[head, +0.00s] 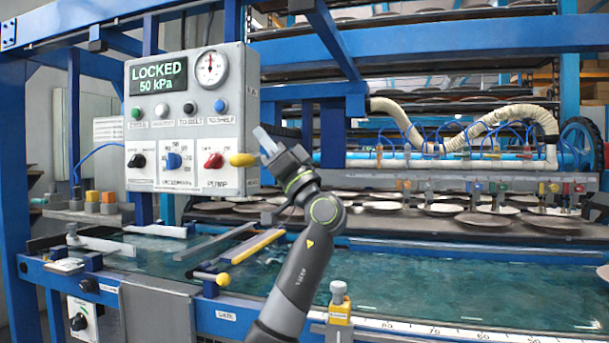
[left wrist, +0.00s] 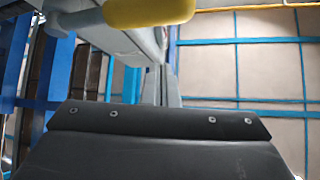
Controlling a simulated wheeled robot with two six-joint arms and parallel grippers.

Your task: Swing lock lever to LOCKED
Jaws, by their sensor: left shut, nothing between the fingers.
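The control panel (head: 190,120) stands at left in the head view, and its display (head: 158,77) reads LOCKED, 50 kPa. A lever with a red hub (head: 213,160) and a yellow grip (head: 242,159) sits at its lower right, the grip pointing right. In the left wrist view the yellow grip (left wrist: 148,12) crosses the top, beyond the fingers. My right gripper is not in view.
Black (head: 137,160) and blue (head: 173,160) knobs sit left of the red hub. A water tank (head: 400,280) lies below, with a yellow-tipped rod (head: 222,279) at its front rail. Racks of plates (head: 480,219) stand behind. Blue frame beams surround the panel.

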